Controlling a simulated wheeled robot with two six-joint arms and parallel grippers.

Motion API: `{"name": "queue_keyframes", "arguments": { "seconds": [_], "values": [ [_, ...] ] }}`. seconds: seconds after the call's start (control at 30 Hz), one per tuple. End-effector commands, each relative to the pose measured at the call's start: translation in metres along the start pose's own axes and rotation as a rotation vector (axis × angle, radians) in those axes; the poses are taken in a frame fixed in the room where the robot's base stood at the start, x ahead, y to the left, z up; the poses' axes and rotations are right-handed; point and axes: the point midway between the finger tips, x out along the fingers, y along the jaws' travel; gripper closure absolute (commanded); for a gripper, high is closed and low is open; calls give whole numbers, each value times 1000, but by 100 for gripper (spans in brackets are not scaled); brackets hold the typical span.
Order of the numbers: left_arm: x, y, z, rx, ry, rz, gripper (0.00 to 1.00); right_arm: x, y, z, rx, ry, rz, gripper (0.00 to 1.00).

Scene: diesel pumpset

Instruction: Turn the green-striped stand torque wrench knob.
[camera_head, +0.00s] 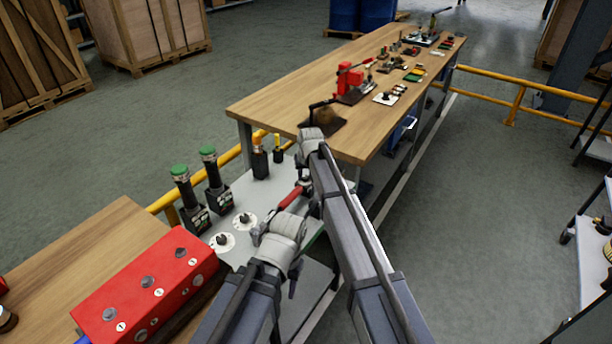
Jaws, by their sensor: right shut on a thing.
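A red-handled tool, seemingly the torque wrench (290,198), lies slanted over the grey side table, partly hidden by my arms. I cannot make out its knob or a green stripe on its stand. My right arm reaches up and its wrist bends back down. My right gripper (303,186) is at the upper end of the red handle, shut on the tool; the contact is largely covered by my arm. My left arm comes in from below. My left gripper (258,233) is by the lower end of the tool, mostly hidden behind its wrist, and its jaws cannot be made out.
Two green-topped black devices (187,188) and two round white dials with black knobs (222,241) stand on the grey table (243,192). A red box (146,290) is at lower left. A long wooden bench (280,105) with tools stands beyond.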

Motion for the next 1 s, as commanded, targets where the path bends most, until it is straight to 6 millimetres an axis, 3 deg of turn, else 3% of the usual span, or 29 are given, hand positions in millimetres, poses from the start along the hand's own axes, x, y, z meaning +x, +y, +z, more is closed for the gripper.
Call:
{"name": "queue_keyframes", "arguments": {
  "seconds": [0.3, 0.83, 0.87, 1.0],
  "values": [
    [0, 0, 0, 0, 0, 0, 50, 0, -2, 0, 105, -1, 43, 100],
    [0, 0, 0, 0, 0, 0, 50, 0, -2, 0, 124, -1, 52, 100],
    [0, 0, 0, 0, 0, 0, 50, 0, -1, 0, 124, -1, 52, 64],
    [0, 0, 0, 0, 0, 0, 50, 0, -1, 0, 124, -1, 52, 49]
  ]
}}
